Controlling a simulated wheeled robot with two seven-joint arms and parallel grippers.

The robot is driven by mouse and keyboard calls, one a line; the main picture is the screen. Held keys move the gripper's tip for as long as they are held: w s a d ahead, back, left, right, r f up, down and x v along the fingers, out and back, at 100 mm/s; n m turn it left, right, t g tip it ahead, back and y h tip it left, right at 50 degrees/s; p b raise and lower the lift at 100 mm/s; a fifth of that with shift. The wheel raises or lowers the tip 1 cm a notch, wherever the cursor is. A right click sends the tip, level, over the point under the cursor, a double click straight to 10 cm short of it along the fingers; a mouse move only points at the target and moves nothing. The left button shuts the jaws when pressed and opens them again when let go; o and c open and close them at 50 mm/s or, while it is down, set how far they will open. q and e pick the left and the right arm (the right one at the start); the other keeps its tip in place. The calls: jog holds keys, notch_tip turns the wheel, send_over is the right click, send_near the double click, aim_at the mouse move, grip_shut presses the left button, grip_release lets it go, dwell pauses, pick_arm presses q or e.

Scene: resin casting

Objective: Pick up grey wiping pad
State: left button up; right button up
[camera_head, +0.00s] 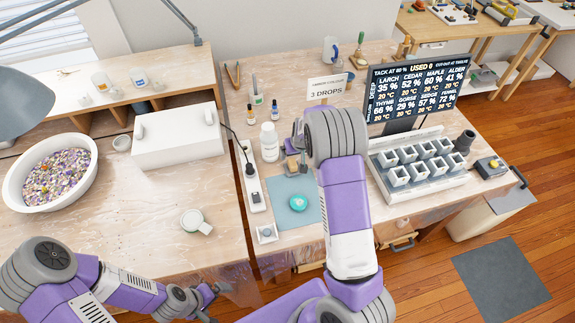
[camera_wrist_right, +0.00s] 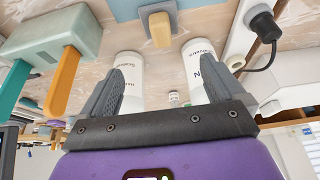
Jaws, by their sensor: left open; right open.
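I cannot tell for sure which thing is the grey wiping pad. A small grey-blue round piece (camera_head: 266,232) lies in a square white dish at the table's front. A tan block (camera_wrist_right: 160,28) with a greyish end stands at the edge of the blue mat (camera_head: 284,217). My right gripper (camera_wrist_right: 152,88) is open with nothing between its fingers, just above the table near that block and two white bottles. In the head view my right arm partly hides this area. My left gripper (camera_head: 216,296) is open and empty at the lower left, away from the mat.
A white bottle (camera_head: 269,142) stands left of the right gripper. A teal round item (camera_head: 298,202) lies on the mat. A power strip (camera_head: 253,188) runs along its left. A mould tray (camera_head: 425,181) and a display (camera_head: 415,92) stand right. The left table's front is mostly clear.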

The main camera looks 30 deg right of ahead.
jog(key=b, duration=0.4)
send_over(293, 164)
jog(key=s, duration=0.2)
notch_tip(293, 164, down, 4)
jog(key=shift+w+f, duration=0.1)
jog(key=shift+f, duration=0.15)
jog(key=x, duration=0.3)
jog(key=b+x, duration=0.1)
jog(key=x, duration=0.3)
jog(key=shift+a+f, duration=0.2)
jog(key=shift+c, duration=0.3)
jog(key=c, duration=1.1)
notch_tip(293, 164, up, 10)
jog(key=shift+r+p, duration=0.1)
jog(key=shift+p, duration=0.95)
